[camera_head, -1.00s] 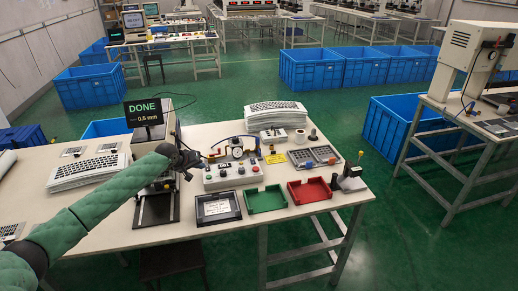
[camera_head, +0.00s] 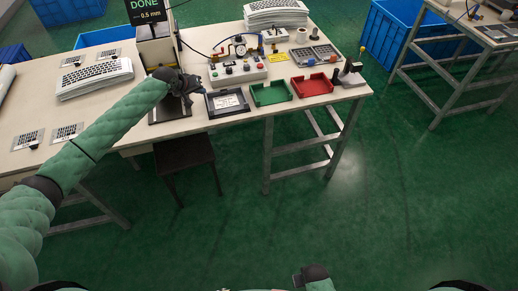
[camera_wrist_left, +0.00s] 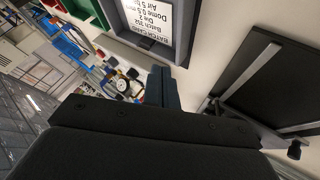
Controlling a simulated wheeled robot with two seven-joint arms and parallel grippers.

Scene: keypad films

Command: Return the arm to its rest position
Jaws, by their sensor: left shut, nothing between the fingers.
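My left arm comes in from the left in the head view, over the table. Its gripper (camera_head: 194,88) is shut and empty, just above the dark base plate (camera_head: 168,113) of the press and left of the control box (camera_head: 238,72). In the left wrist view, the closed fingers (camera_wrist_left: 163,86) point toward the table, beside the framed batch card (camera_wrist_left: 150,22). Part of my right arm with a dark end (camera_head: 312,274) shows at the bottom of the head view; its finger state is unclear.
The batch card (camera_head: 227,103), a green tray (camera_head: 270,92) and a red tray (camera_head: 312,85) line the table's (camera_head: 110,113) front edge. A dark stool (camera_head: 184,152) stands below it. The press display reads DONE (camera_head: 143,5). The green floor in front is clear.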

